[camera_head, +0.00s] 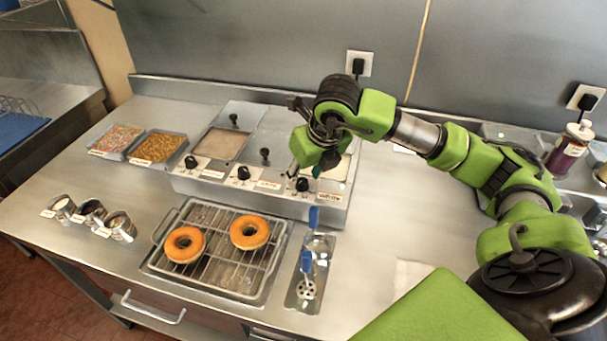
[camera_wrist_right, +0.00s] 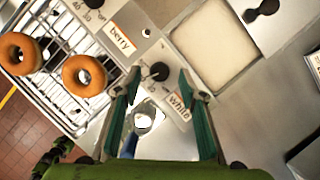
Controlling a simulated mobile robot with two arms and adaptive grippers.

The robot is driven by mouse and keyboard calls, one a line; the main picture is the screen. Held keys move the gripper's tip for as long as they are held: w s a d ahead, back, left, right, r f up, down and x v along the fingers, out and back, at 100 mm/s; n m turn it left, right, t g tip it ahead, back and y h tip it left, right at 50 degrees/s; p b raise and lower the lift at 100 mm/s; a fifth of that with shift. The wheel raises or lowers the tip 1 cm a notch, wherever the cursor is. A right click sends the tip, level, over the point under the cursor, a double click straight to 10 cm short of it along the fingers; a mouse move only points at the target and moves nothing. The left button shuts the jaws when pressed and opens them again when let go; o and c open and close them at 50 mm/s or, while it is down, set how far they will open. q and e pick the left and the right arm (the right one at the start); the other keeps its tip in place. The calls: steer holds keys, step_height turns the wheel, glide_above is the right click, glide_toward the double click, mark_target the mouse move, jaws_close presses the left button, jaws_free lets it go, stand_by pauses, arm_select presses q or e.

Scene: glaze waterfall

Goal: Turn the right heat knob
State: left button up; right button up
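The glaze unit (camera_head: 262,198) is a steel box with a row of black heat knobs on its front. The right heat knob (camera_head: 302,184) sits by the rightmost label; in the right wrist view this knob (camera_wrist_right: 159,71) is beside a label reading "white". My right gripper (camera_head: 315,170) is just above and beside it in the head view. In the right wrist view my right gripper (camera_wrist_right: 160,82) is open, its two green-padded fingers on either side of the knob with gaps visible. Contact cannot be told. The left gripper is not in view.
A rack (camera_head: 217,270) with two orange-glazed donuts stands in front of the unit. A tray (camera_head: 300,299) with blue-handled utensils is close below the right knob. Topping trays (camera_head: 157,148) and small cups (camera_head: 120,226) are at left. The counter right of the unit is mostly clear.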

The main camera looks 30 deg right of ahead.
steer(key=shift+w+f, duration=0.25)
steer(key=shift+f, duration=0.45)
steer(key=shift+w+f, duration=0.1)
steer(key=shift+f, duration=0.1)
jaws_close()
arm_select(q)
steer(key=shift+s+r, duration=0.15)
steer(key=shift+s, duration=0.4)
